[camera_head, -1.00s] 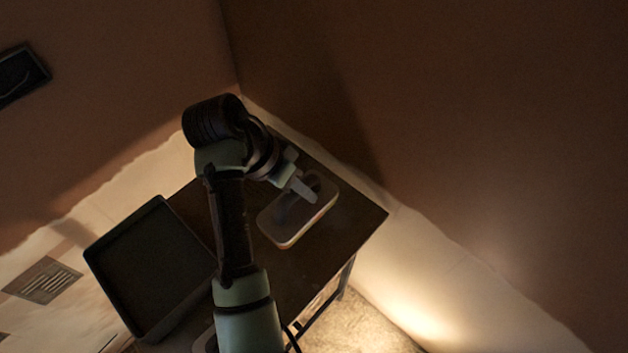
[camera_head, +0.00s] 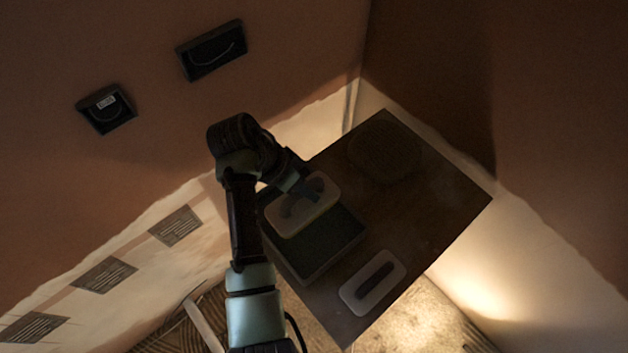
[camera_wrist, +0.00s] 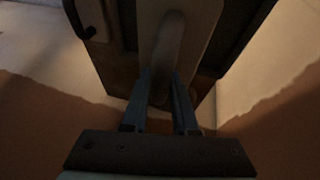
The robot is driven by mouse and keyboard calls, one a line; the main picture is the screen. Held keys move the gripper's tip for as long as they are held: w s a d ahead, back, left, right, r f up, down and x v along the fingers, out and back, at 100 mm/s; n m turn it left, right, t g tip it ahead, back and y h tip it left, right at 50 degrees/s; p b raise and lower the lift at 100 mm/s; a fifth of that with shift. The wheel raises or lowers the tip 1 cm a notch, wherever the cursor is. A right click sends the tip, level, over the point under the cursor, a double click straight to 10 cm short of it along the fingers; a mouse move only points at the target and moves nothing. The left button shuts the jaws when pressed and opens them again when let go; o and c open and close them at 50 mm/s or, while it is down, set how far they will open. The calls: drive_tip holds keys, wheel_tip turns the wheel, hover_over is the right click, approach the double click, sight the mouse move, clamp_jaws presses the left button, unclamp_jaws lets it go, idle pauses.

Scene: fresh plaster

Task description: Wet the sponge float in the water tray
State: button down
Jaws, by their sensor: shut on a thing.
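The sponge float, a pale rounded board (camera_head: 325,207) with a yellowish edge and a dark handle, is in my gripper (camera_head: 303,193). In the wrist view my gripper (camera_wrist: 160,103) is shut on the float's handle (camera_wrist: 168,50), with the pale board (camera_wrist: 206,22) behind it. The dark, square-cornered water tray (camera_head: 335,262) sits on the table's left side. The float is over the tray's back part and looks roughly level. I cannot tell whether it touches any water; the tray's inside is too dark.
The dark table (camera_head: 440,200) carries a second pale float-like tool with a dark handle (camera_head: 373,283) at the front and a dim round disc (camera_head: 385,148) at the back. Walls close in behind and right. Two dark boxes (camera_head: 210,52) sit in the left wall.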

sight(302, 200)
drive_tip(key=shift+d+f+b, duration=0.1)
drive_tip(key=shift+f+b, duration=0.7)
drive_tip(key=shift+f, duration=0.05)
wheel_tip(302, 200, down, 4)
drive_tip(key=b, duration=0.4)
drive_tip(key=shift+f, duration=0.2)
drive_tip(key=shift+f+b, duration=0.3)
drive_tip(key=shift+f, duration=0.25)
idle(1.3)
drive_tip(key=shift+r, duration=0.15)
wheel_tip(302, 200, up, 7)
drive_tip(key=p, duration=0.6)
drive_tip(key=shift+p, duration=0.4)
drive_tip(key=shift+s+f, duration=0.1)
drive_tip(key=shift+f, duration=0.1)
